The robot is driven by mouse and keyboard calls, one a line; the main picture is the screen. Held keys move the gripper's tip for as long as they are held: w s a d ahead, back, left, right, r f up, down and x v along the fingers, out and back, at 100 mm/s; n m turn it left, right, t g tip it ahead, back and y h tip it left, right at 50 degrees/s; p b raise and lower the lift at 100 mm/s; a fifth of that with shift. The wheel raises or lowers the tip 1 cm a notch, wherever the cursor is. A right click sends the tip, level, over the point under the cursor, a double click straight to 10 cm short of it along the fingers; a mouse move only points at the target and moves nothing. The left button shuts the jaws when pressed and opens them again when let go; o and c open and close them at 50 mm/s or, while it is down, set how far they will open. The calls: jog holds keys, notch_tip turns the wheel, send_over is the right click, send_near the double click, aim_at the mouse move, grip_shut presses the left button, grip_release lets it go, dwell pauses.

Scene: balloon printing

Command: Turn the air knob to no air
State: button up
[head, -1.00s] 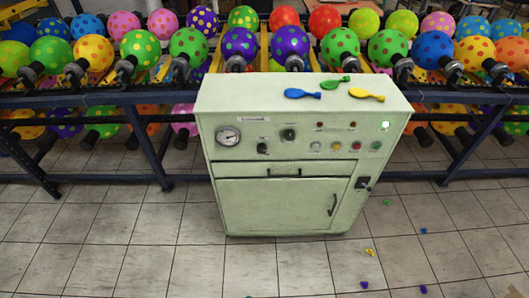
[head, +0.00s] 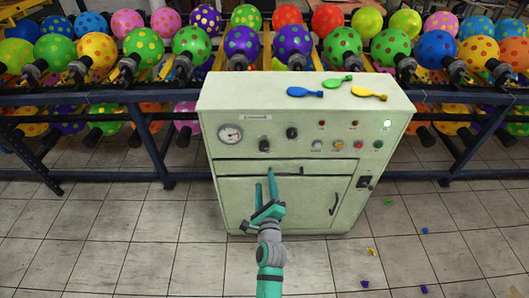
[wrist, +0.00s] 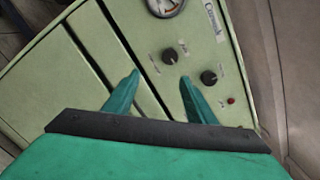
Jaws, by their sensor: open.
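A pale green cabinet (head: 285,215) carries a control panel with two black knobs. The left knob (head: 265,145) is beside a round gauge (head: 230,134), and the right knob (head: 291,133) is slightly higher. The labels are too small to read, so I cannot tell which is the air knob. My gripper (head: 265,183) is open and empty in front of the cabinet, below the knobs. In the wrist view, the left knob (wrist: 170,56) lies just beyond the gap between the fingertips (wrist: 160,77). The right knob (wrist: 209,78) is beyond the right finger. Neither knob is gripped.
Blue (head: 305,92), green (head: 337,82) and yellow (head: 369,94) flat balloons lie on the cabinet top. Several buttons and lights are right of the knobs. A drawer handle (head: 287,171) is close to my gripper. Racks of inflated balloons stand behind.

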jog(key=m, duration=0.1)
send_near(264, 149)
jog(key=w, duration=0.8)
jog(key=shift+w+a+r, duration=0.1)
jog(key=shift+w+a, duration=0.1)
jog(key=shift+a, duration=0.05)
jog(key=c, duration=1)
